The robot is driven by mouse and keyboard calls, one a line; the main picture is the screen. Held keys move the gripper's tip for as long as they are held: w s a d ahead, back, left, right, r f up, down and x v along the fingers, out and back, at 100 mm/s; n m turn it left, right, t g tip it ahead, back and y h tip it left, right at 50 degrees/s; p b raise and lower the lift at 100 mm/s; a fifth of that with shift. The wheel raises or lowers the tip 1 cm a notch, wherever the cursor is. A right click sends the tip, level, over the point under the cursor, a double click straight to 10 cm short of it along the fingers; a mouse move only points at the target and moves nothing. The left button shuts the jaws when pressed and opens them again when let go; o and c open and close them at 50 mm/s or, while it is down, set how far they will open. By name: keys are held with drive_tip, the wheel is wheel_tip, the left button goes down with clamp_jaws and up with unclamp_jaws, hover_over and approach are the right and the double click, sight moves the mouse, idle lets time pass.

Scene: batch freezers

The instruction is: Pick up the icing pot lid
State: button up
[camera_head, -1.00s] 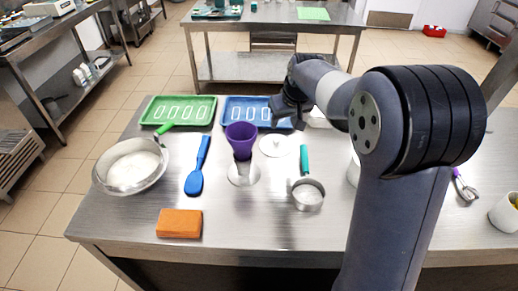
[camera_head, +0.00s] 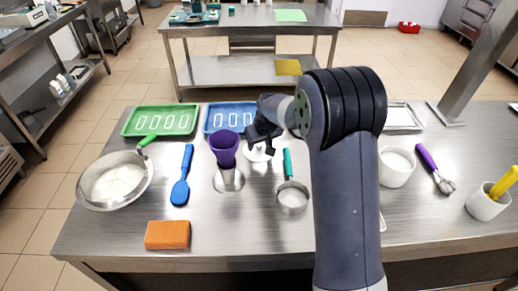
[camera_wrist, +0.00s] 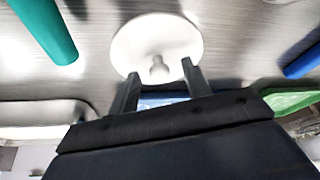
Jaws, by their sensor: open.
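The icing pot lid (camera_head: 258,154) is a white round disc lying on the steel table, partly hidden behind my gripper. In the wrist view the lid (camera_wrist: 140,42) shows its small central knob, which sits just beyond and between the fingertips. My gripper (camera_head: 262,142) is over the lid in the head view. In the wrist view my gripper (camera_wrist: 161,70) is open and empty, one finger on each side of the knob's line. I cannot tell the exact height of the fingertips above the lid.
A purple cup (camera_head: 224,147) stands left of the lid, and a teal-handled steel cup (camera_head: 293,198) is close on its right. The blue tray (camera_head: 207,119) lies behind. A white pot (camera_head: 396,168) stands at right. Bare table lies in front.

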drive_tip(key=shift+c, duration=0.3)
clamp_jaws()
